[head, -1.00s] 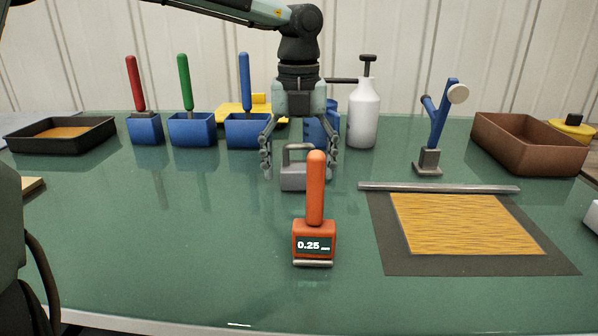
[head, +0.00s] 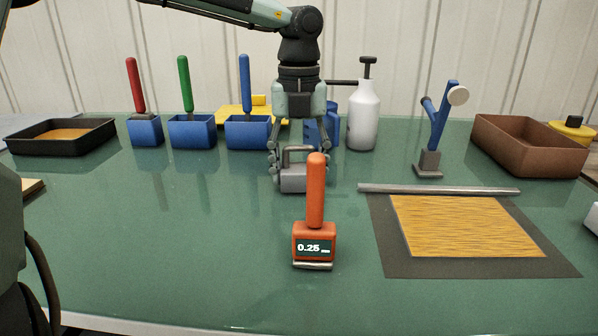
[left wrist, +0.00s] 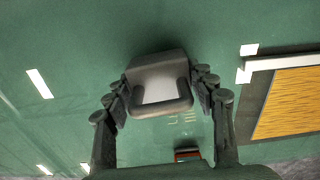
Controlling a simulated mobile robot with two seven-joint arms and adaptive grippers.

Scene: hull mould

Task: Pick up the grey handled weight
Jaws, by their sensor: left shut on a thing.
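The grey handled weight (head: 293,180) stands upright on the green table near the middle of the head view, partly hidden by the orange tool in front. My left gripper (head: 300,165) points down over it from behind, its fingers closed in on both sides of the weight. In the left wrist view the weight (left wrist: 158,85) sits between the two fingers (left wrist: 162,98), which touch or nearly touch its sides. The weight appears to rest on the table. My right gripper is not in view.
An orange-handled gauge (head: 315,240) reading 0.25 stands just in front of the weight. A metal bar (head: 438,189) and a mat with a yellow fibre sheet (head: 468,225) lie to the right. A white bottle (head: 363,115) and blue bins (head: 192,133) stand behind. The left front table is clear.

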